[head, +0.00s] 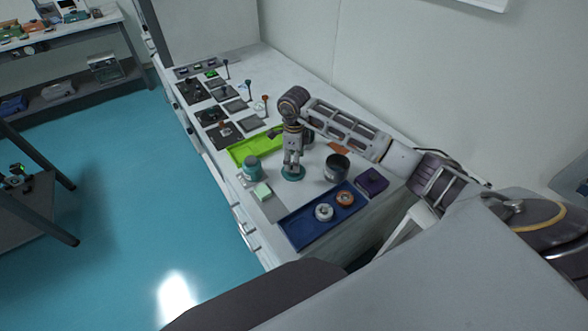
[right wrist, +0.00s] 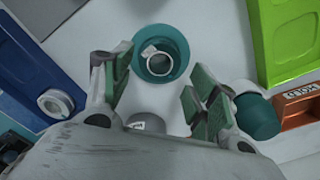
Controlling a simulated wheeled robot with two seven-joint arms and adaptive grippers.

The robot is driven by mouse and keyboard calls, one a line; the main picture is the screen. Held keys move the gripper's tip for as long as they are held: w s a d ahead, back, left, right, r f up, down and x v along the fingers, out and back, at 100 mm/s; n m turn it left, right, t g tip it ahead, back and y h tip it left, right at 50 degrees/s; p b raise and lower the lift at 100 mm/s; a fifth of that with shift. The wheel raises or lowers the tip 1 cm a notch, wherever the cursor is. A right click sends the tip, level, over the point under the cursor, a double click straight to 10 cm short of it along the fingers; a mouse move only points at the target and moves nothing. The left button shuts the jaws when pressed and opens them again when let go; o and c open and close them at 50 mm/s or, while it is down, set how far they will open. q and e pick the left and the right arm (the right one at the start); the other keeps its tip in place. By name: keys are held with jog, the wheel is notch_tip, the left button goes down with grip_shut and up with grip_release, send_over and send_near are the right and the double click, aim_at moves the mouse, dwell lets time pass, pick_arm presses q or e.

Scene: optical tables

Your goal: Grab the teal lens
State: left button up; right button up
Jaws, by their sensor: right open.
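The teal lens (head: 292,175), a round teal piece, sits on the white table below my right gripper (head: 292,160). In the right wrist view the teal lens (right wrist: 175,44) has a metallic ring at its centre. My right gripper (right wrist: 155,88) points down with its green-padded fingers spread apart and nothing between the pads. The lens shows just beyond the fingertips, nearer the left finger; I cannot tell the remaining height. My left gripper is not in view.
A green tray (head: 243,151) and a teal jar (head: 252,172) stand left of the gripper. A blue tray (head: 300,233) with two round parts, a dark cylinder (head: 336,168) and a purple box (head: 372,183) stand to the right. A teal-and-white piece (right wrist: 257,116) is beside the right finger.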

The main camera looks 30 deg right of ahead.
notch_tip(320, 180, down, 3)
jog(key=shift+r+p, duration=0.15)
jog(key=shift+p, duration=0.2)
jog(key=shift+f, duration=0.65)
jog(key=c, duration=0.8)
jog(key=shift+r, duration=0.1)
notch_tip(320, 180, up, 10)
jog(key=b, duration=0.1)
